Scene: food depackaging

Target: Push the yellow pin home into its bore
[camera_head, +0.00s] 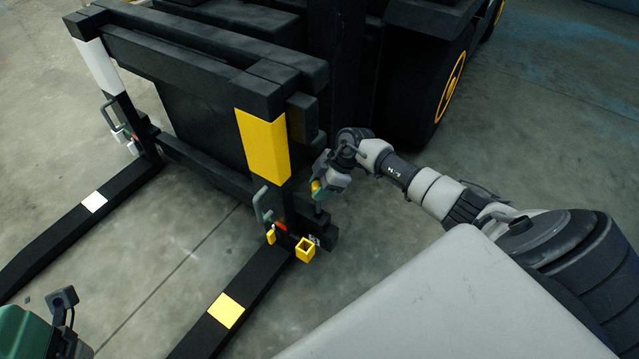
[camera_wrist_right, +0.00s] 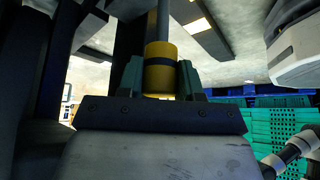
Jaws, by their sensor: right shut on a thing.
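My right gripper (camera_head: 322,187) is beside the right-hand upright of the black fork carriage. It is shut on the yellow pin (camera_head: 316,187). In the right wrist view the pin's yellow head (camera_wrist_right: 160,70), with a dark band, sits between the green fingertips (camera_wrist_right: 160,82), and a grey shaft runs on from it. In the head view a thin dark shaft points down below the gripper, near a hollow square yellow block (camera_head: 305,251) at the fork's heel. I cannot tell whether the shaft's tip is in a bore. A green and dark part (camera_head: 40,330) at lower left seems to be my left gripper; its jaws cannot be made out.
The right fork (camera_head: 254,278) has a yellow band; the left fork (camera_head: 62,222) has a white one. A grey handle (camera_head: 261,200) and a small yellow piece (camera_head: 270,237) stand close left of the block. A black wheel (camera_head: 425,90) is behind. The floor between the forks is clear.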

